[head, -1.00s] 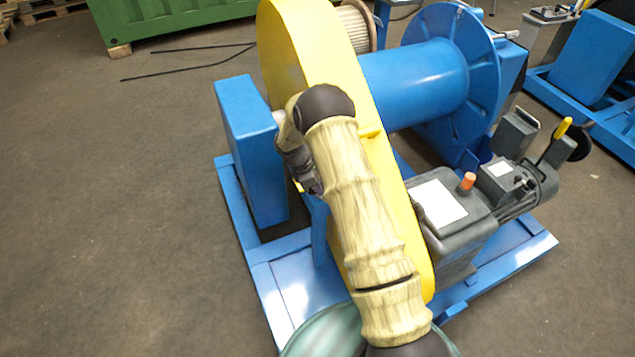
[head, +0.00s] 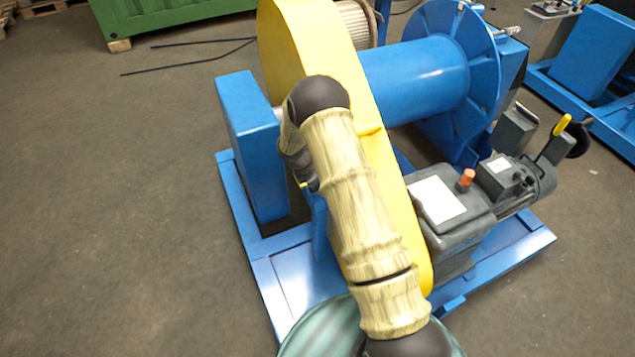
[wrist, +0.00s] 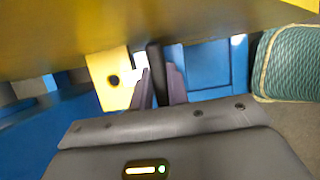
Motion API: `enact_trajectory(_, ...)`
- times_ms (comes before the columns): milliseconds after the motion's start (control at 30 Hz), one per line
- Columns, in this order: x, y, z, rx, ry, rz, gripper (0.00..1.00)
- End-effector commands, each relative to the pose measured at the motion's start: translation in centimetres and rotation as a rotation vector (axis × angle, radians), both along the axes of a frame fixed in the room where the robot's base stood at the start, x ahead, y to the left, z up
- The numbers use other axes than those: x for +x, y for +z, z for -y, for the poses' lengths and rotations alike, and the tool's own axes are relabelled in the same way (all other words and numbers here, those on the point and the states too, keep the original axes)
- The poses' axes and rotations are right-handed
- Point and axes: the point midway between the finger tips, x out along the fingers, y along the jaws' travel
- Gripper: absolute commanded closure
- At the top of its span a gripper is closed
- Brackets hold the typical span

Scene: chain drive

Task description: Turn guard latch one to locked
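The guard is a tall yellow cover (head: 285,45) on a blue winch frame, and its yellow edge (wrist: 150,25) fills the top of the wrist view. A dark upright bar (wrist: 155,62), which looks like a latch handle, stands below that edge beside a yellow tab (wrist: 105,92) with a dark hole. My gripper (wrist: 158,75) has a finger on each side of this bar, and the bar fills the gap between them. No number or lock marking can be read. In the head view my arm hides the latch and my gripper.
A blue drum (head: 415,80) and a grey motor unit (head: 450,205) with an orange cap stand right of the guard. A blue post (head: 250,140) stands left of it. Blue frame rails (head: 285,290) run below. Open floor (head: 110,220) lies to the left.

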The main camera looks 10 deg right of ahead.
Motion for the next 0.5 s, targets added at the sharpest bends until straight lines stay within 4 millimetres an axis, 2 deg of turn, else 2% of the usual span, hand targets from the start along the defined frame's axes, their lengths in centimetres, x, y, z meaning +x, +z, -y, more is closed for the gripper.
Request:
enact_trajectory(33,-0.02,0.01,-0.08,0.000,0.003,-0.001,0.76)
enact_trajectory(100,-0.01,0.01,-0.07,0.000,0.003,-0.001,0.62)
enact_trajectory(500,0.01,0.53,-0.20,0.000,0.000,0.001,0.62)
